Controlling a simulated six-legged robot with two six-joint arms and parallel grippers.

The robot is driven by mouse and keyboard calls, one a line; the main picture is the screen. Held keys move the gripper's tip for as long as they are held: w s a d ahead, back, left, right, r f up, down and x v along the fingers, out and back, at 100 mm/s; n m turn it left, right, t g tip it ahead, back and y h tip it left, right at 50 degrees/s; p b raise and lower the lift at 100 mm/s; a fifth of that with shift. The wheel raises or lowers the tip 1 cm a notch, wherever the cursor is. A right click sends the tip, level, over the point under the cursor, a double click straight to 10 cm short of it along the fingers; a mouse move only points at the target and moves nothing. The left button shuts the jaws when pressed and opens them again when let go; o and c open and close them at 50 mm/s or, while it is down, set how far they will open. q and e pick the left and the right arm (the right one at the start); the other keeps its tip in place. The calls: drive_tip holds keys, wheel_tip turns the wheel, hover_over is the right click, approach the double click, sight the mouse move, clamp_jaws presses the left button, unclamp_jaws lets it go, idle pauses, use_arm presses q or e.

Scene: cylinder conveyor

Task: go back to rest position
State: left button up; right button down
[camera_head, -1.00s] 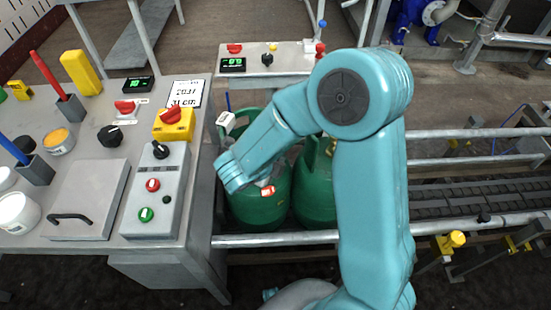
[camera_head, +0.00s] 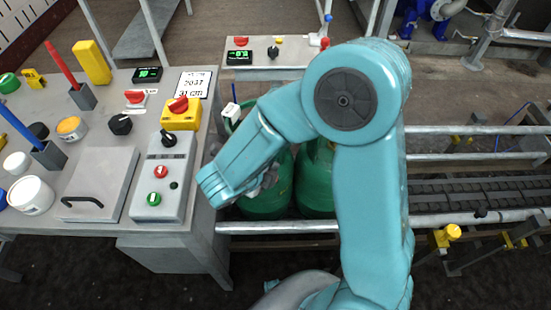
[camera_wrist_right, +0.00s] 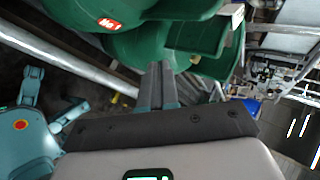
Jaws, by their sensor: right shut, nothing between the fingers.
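My right arm rises from the bottom and bends left in the head view. Its right gripper (camera_head: 268,179) is mostly hidden behind the wrist, in front of the green cylinders. In the right wrist view the right gripper (camera_wrist_right: 158,86) shows its two dark fingers together, with nothing between them. The fingertips point toward a green cylinder (camera_wrist_right: 160,48) with a red label; I cannot tell whether they touch it. In the head view two green cylinders (camera_head: 318,180) stand side by side behind the arm. My left gripper is not in view.
A grey control table (camera_head: 105,175) with buttons, a lidded box and pots stands at the left. A metal rail (camera_head: 290,226) runs in front of the cylinders. The roller conveyor (camera_head: 470,192) extends right. A smaller panel (camera_head: 290,52) stands behind.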

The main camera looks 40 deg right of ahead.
drive_tip(key=shift+s+p+v, duration=0.2)
drive_tip(key=shift+v, duration=0.95)
drive_tip(key=shift+s+p+v, duration=0.2)
drive_tip(key=shift+v, duration=0.95)
drive_tip(key=shift+d, duration=0.1)
drive_tip(key=s+a+f+m+g+y+p, duration=0.1)
drive_tip(key=s+a+f+m+g+y, duration=0.2)
drive_tip(key=s+a+f+m+y, duration=0.35)
drive_tip(key=s+a+f+m+g+y+p, duration=0.1)
drive_tip(key=s+a+f+m+g+y, duration=0.25)
drive_tip(key=f+m, duration=0.65)
drive_tip(key=a+f+m+t+y, duration=0.1)
drive_tip(key=m, duration=0.7)
drive_tip(key=w+a+f+m+t+y+p, duration=0.1)
drive_tip(key=f+m+t, duration=0.1)
drive_tip(key=m, duration=0.6)
drive_tip(key=a+f+m+t+y+p, duration=0.1)
drive_tip(key=f+m, duration=0.1)
drive_tip(key=m, duration=0.7)
drive_tip(key=shift+w+t, duration=0.2)
drive_tip(key=shift+t, duration=0.05)
